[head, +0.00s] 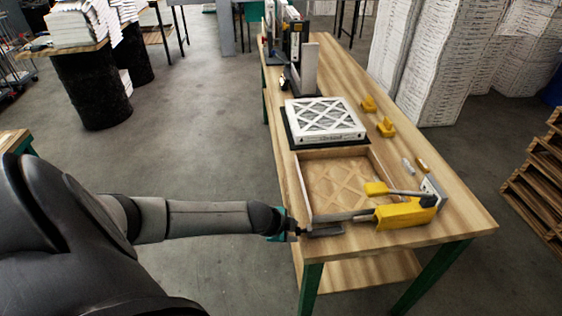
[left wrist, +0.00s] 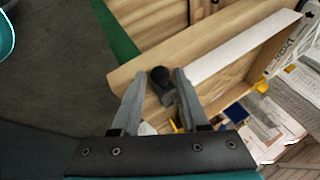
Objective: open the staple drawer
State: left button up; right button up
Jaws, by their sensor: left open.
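My left gripper (head: 297,231) is at the left end of this bar, at the table's near left edge. In the left wrist view my left gripper (left wrist: 158,82) is open, with a black knob (left wrist: 160,75) between its fingers. Whether a finger touches the knob I cannot tell. The rest of the stapler is mostly hidden there. My right gripper is not in view.
An open box (head: 308,187) with a lattice bottom stands just behind the bar. Small yellow pieces (head: 385,127) lie on the right.

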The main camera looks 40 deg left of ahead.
pick_arm(q)
jog(key=p+v, duration=0.2)
jog(key=v, duration=1.2)
jog(key=shift+s+r+p, duration=0.2)
jog(key=shift+p, duration=0.2)
jog(key=s+a+f+n+y+b, duration=0.15)
jog(key=f+b, duration=0.25)
jog(key=f, duration=0.7)
jog(key=s+a+f+n+g+b, duration=0.1)
jog(key=s+a+f+n+b, duration=0.2)
jog(key=f, duration=0.8)
jog(key=s+f+n+y+b, duration=0.15)
jog(key=f+b, duration=0.35)
jog(key=f, duration=0.5)
jog(key=s+d+f+n+g+h+b, duration=0.1)
jog(key=s+d+f+b, duration=0.3)
jog(key=s+d+f, duration=0.4)
jog(key=s+d+f+n+g+h+b, duration=0.1)
jog(key=s+d+f+g+b, duration=0.2)
jog(key=s+d+f, duration=0.6)
jog(key=s+f+b, duration=0.2)
jog(key=s+f, duration=0.4)
jog(key=shift+d+f+n+g+h, duration=0.2)
jog(key=shift+d+n+g+h, duration=0.1)
jog(key=shift+g, duration=0.1)
jog(key=shift+w, duration=0.1)
